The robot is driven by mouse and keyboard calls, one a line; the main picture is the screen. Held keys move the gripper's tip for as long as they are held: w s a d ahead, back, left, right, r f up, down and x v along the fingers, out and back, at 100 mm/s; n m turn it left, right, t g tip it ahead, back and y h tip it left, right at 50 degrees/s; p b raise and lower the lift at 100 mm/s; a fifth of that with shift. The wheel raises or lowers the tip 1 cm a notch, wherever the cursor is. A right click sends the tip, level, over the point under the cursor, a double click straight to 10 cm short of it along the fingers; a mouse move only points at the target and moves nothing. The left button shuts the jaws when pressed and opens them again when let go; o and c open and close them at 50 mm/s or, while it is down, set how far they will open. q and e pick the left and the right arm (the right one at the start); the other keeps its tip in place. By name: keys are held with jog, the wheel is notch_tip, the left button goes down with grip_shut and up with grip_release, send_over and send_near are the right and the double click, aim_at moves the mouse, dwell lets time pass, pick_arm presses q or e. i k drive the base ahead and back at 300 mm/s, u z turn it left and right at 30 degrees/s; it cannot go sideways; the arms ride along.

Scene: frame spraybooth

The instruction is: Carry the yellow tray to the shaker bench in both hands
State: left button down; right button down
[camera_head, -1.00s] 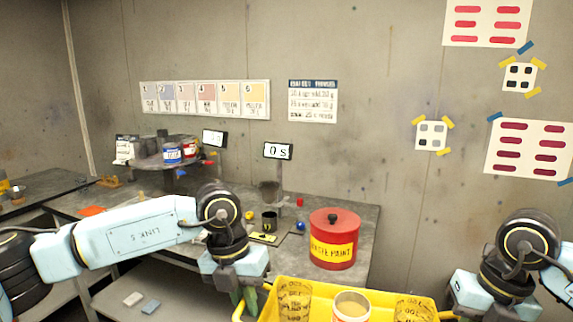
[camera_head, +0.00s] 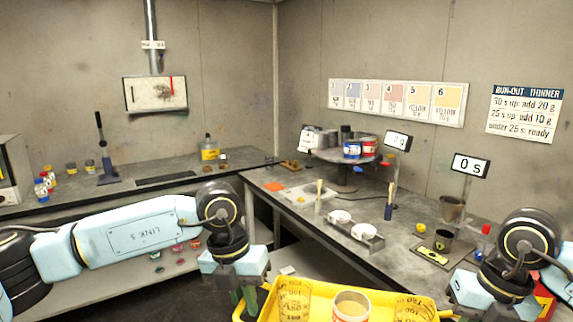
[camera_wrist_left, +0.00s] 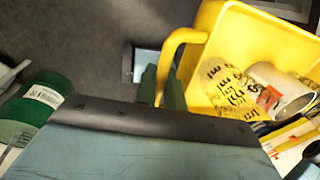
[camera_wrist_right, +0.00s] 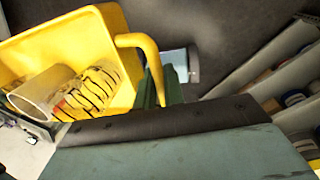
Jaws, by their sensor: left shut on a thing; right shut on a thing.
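The yellow tray (camera_head: 322,296) is at the bottom of the head view, in front of me. It carries an open can of tan paint (camera_head: 351,305) and printed clear cups (camera_head: 294,298) at both sides. My left gripper (camera_head: 248,300) is shut on the tray's left handle, which shows in the left wrist view (camera_wrist_left: 178,45). My right gripper (camera_wrist_right: 155,88) is shut on the right handle (camera_wrist_right: 147,45). In the head view its fingertips are mostly hidden. A grey bench (camera_head: 140,187) runs along the far left wall. I cannot tell which bench is the shaker bench.
A boxy machine (camera_head: 12,168) stands at the left edge. A floor gap lies between tray and benches.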

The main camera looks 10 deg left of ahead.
aim_at(160, 171)
jog(key=u, duration=1.2)
jog(key=i, duration=5.05)
jog(key=z, duration=0.4)
